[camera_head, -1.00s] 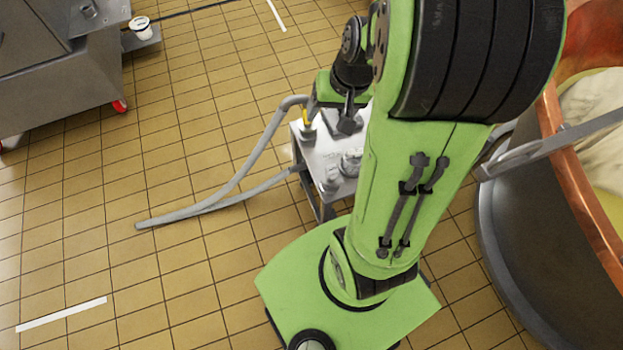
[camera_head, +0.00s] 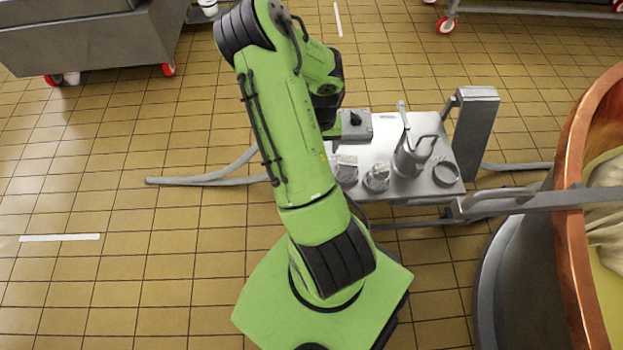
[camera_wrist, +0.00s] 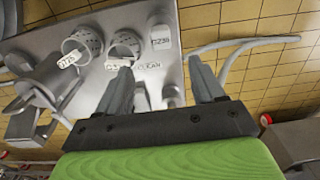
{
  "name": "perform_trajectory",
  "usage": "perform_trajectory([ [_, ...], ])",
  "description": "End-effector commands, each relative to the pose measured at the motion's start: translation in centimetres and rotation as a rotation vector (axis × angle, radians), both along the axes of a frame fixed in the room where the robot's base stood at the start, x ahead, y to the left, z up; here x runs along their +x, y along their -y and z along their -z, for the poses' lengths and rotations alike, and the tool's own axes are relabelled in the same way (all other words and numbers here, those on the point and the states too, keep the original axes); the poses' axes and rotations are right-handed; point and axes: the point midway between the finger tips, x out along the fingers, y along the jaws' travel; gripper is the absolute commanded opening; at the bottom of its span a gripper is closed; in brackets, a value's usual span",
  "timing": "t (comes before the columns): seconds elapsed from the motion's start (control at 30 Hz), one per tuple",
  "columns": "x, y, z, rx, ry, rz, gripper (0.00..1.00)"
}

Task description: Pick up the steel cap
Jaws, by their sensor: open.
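A round, ring-rimmed steel piece (camera_head: 446,173) lies near the right front corner of the steel table (camera_head: 398,126); it may be the steel cap, but I cannot be sure. Two perforated steel cups, a left one (camera_head: 345,170) and a right one (camera_head: 377,177), stand to its left. In the wrist view the cups, one (camera_wrist: 84,43) and the other (camera_wrist: 123,45), carry white tags. My gripper (camera_wrist: 160,63) is open over the table, with nothing clearly held between its fingers.
A steel jug (camera_head: 412,158) stands between the right cup and the ring-rimmed piece. The copper vat (camera_head: 575,210) is at right.

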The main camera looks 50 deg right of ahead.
Motion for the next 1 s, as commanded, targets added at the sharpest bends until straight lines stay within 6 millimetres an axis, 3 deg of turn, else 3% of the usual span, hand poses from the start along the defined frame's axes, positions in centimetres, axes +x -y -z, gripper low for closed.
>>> perform_trajectory([
  [0.3, -0.1, -0.1, 7.7, 0.003, -0.006, 0.000, 0.68],
  [0.57, 0.0, 0.0, 11.3, 0.001, -0.003, 0.000, 0.68],
  [0.7, 0.0, -0.1, 14.2, 0.002, -0.005, -0.002, 0.68],
  [0.83, 0.1, 0.0, 15.6, 0.002, -0.001, 0.000, 0.68],
  [1.0, 0.2, 0.0, 15.5, 0.001, 0.001, 0.000, 0.68],
])
